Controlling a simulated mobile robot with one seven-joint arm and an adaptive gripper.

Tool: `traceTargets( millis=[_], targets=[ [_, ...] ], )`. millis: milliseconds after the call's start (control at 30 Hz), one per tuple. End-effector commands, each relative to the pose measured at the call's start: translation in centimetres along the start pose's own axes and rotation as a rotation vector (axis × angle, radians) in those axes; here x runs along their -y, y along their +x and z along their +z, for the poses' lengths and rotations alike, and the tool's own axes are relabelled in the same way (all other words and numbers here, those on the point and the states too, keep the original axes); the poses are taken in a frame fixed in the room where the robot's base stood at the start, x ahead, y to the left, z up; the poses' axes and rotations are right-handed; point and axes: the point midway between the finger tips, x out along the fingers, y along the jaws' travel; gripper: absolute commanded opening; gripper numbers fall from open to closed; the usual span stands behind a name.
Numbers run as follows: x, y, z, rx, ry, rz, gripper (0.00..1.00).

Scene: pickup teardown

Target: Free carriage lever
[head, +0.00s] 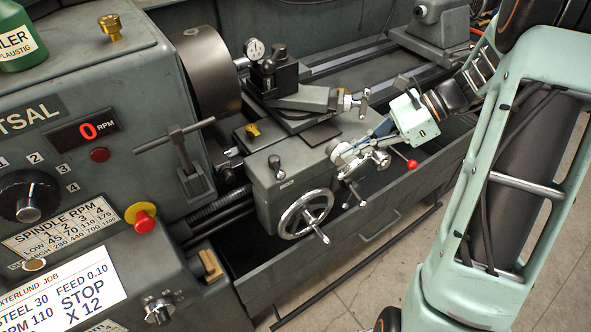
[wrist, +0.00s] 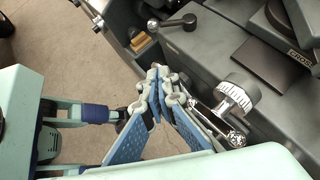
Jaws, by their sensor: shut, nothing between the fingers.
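The lathe carriage (head: 262,192) carries several controls on its front. A red-knobbed handle (head: 412,164) sticks out on the right. I cannot tell which is the carriage lever. My gripper (head: 337,152) reaches in from the right, its fingers before the carriage's right front. In the wrist view, its blue-padded fingers (wrist: 160,80) are shut and empty, apart from the black-knobbed lever. The fingers partly hide the carriage front.
A handwheel (head: 305,214) with a protruding handle is left of and below my gripper. A graduated dial (wrist: 236,97) lies close right of the fingers. The chuck (head: 208,75) and tool post (head: 274,75) stand behind. Floor (head: 385,262) is open in front of the chip tray (head: 340,250).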

Motion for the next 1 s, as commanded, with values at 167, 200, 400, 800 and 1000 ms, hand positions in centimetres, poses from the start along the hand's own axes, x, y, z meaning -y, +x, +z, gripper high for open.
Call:
traceTargets(
  millis=[167, 200, 400, 800, 1000],
  targets=[
    [0.0, 0.0, 0.0, -0.001, -0.001, 0.0, 0.0],
    [0.0, 0.0, 0.0, -0.002, -0.001, 0.0, 0.0],
    [0.0, 1.1, 0.0, -0.001, 0.0, 0.001, 0.0],
    [0.0, 9.1, 0.0, -0.001, 0.001, 0.003, 0.0],
    [0.0, 11.4, 1.9, -0.004, -0.002, 0.001, 0.0]
  ],
)
